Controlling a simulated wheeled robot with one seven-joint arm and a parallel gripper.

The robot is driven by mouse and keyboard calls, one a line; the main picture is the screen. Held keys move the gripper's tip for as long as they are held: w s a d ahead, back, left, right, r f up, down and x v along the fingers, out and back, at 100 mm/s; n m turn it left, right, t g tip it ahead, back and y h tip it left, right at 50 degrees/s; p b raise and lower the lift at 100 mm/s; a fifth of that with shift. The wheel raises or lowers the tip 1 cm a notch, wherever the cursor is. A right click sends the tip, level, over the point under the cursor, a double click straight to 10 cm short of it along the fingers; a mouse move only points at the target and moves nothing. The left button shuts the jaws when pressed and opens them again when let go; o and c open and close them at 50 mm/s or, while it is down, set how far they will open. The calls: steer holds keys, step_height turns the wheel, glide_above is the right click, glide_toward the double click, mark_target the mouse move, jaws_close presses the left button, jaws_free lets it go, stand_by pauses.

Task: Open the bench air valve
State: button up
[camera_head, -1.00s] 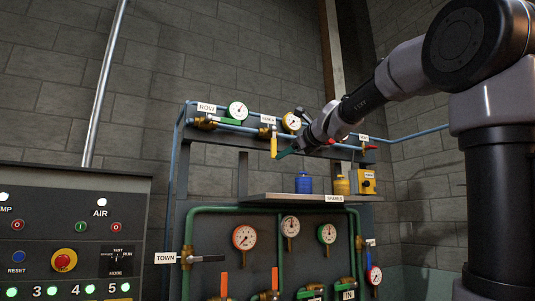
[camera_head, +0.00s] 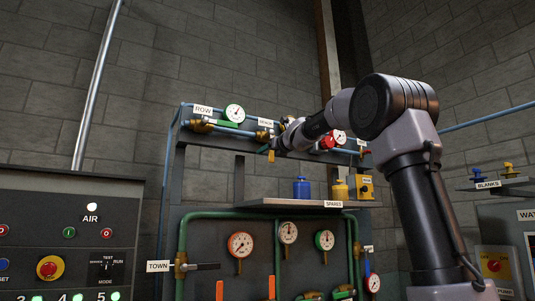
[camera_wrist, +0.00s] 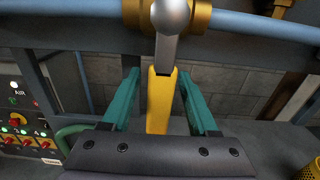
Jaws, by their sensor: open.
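The valve under the label reading BENCH (camera_head: 265,123) is on the blue pipe along the top of the rack. Its yellow lever (camera_wrist: 160,105) hangs down from a brass body (camera_wrist: 203,15) in the wrist view, across the pipe's direction. My gripper (camera_wrist: 157,75) is open, with one teal finger on each side of the lever and a visible gap on both sides. In the head view my gripper (camera_head: 266,149) is at the lever, and my wrist hides part of the valve.
The ROW valve's green lever (camera_head: 227,124) and a gauge (camera_head: 235,113) are to the left. Below, a shelf (camera_head: 285,202) holds a blue bottle (camera_head: 302,188) and yellow items. A control panel (camera_head: 70,200) stands at left.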

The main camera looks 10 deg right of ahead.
steer(key=shift+w, duration=0.25)
jaws_close()
stand_by(1.4)
